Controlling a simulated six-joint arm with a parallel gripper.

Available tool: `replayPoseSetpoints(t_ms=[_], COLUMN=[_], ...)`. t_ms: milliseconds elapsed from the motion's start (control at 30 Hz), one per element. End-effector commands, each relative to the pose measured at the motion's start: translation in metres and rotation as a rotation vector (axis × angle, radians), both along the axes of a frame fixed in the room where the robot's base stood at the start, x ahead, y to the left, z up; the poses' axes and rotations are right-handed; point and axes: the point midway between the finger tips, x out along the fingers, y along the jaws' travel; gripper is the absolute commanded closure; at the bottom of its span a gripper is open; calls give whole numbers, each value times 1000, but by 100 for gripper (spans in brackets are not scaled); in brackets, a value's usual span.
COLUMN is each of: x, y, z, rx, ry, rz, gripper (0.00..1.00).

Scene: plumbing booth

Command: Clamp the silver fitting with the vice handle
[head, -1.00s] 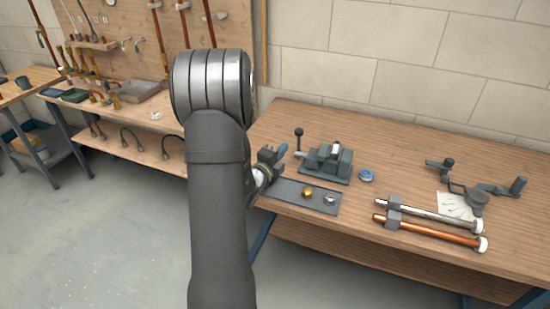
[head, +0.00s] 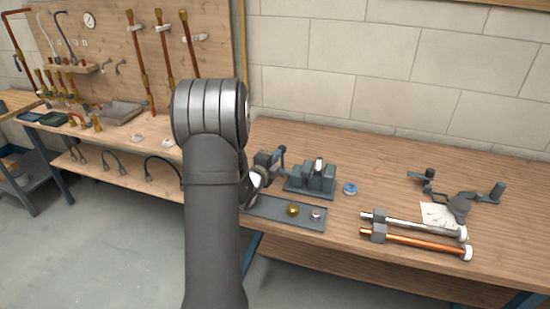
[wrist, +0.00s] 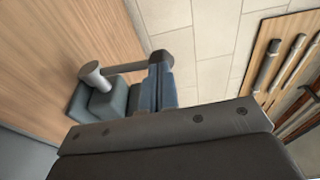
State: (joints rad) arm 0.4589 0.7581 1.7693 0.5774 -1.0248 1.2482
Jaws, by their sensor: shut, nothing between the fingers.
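The grey vice (head: 313,181) sits on the wooden bench, with a silver fitting (head: 319,164) upright between its jaws. I cannot tell how tightly the jaws hold it. The vice handle (head: 282,150) stands at the left of the vice with its knob up. My gripper (head: 274,157) is right beside the handle, on its left. In the wrist view, the closed fingers (wrist: 156,88) are empty, and the handle's bar (wrist: 122,69) and knob lie close by their tips. I cannot tell whether they touch. The vice body (wrist: 95,106) shows partly behind the fingers.
A grey tray (head: 270,211) in front of the vice holds a gold fitting (head: 293,210) and a small silver piece (head: 315,214). A blue ring (head: 350,189) lies right of the vice. A silver pipe (head: 415,226) and a copper pipe (head: 420,243) lie further right.

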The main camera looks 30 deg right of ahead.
Motion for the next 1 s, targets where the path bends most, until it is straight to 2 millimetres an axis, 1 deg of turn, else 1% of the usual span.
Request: replayPoseSetpoints(t_ms=[100,300,500,867,1000], x=[5,12,22,22,17], y=[-5,-14,-22,-21,-14], z=[6,10,12,13,15], rx=[39,110,125,125,125], ry=[35,107,124,124,125], rz=[-2,-2,1,2,3], gripper=[100,100,100,100,100])
